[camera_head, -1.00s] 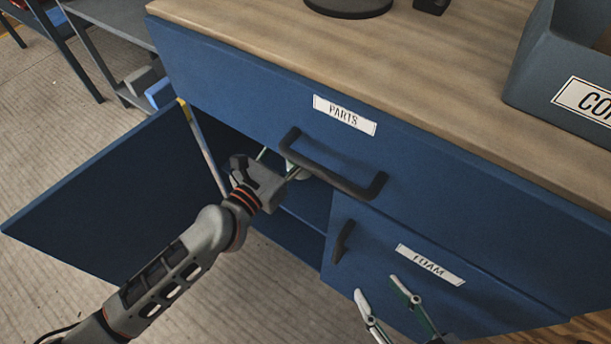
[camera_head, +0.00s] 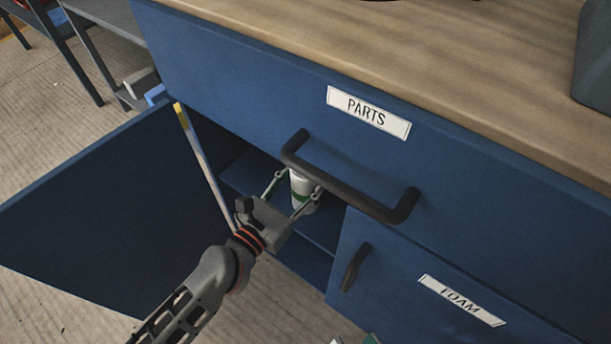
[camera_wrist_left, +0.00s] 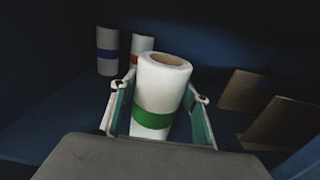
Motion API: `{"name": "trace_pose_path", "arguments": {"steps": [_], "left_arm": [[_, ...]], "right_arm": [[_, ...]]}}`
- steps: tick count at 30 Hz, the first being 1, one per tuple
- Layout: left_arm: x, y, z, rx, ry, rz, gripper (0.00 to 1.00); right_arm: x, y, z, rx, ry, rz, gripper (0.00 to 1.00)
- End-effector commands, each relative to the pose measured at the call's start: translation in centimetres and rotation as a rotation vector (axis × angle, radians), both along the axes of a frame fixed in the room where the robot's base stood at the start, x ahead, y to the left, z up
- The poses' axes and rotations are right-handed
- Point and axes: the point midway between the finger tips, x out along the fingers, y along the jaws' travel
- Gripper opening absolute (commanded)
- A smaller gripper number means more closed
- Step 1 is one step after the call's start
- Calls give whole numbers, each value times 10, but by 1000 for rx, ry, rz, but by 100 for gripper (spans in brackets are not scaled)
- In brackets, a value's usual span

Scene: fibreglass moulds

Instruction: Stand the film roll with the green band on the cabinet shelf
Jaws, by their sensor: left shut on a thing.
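The film roll with the green band (camera_wrist_left: 160,95) is white with a brown core and stands roughly upright between the fingers of my left gripper (camera_wrist_left: 157,108) in the left wrist view. In the head view the roll (camera_head: 302,188) shows inside the open cabinet, partly behind the drawer handle. My left gripper (camera_head: 290,193) is shut on it. The cabinet shelf (camera_head: 250,178) lies below; I cannot tell whether the roll touches it. Only tips of my right gripper (camera_head: 355,341) show at the bottom edge, too little to judge.
Two more rolls, with a blue band (camera_wrist_left: 108,52) and a red band (camera_wrist_left: 140,47), stand deeper left. Brown box-like pieces (camera_wrist_left: 247,90) are at the right.

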Motion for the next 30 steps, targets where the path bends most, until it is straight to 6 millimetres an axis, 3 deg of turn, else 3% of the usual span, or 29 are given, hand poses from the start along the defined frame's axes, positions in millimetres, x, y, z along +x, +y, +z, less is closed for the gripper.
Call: {"name": "trace_pose_path", "arguments": {"steps": [5,6,7,21,30], "left_arm": [[0,0,-4,-1,1,-1,6],[0,0,-5,0,1,0,53],[0,0,-4,1,1,0,61],[0,0,5,1,-4,-1,62],[-45,32,0,2,2,0,62]], "right_arm": [[-1,2,-2,28,11,-13,40],[-1,3,0,32,9,-14,40],[0,2,0,32,8,-14,40],[3,1,5,4,-10,-3,40],[2,-6,1,-57,-18,22,40]]}}
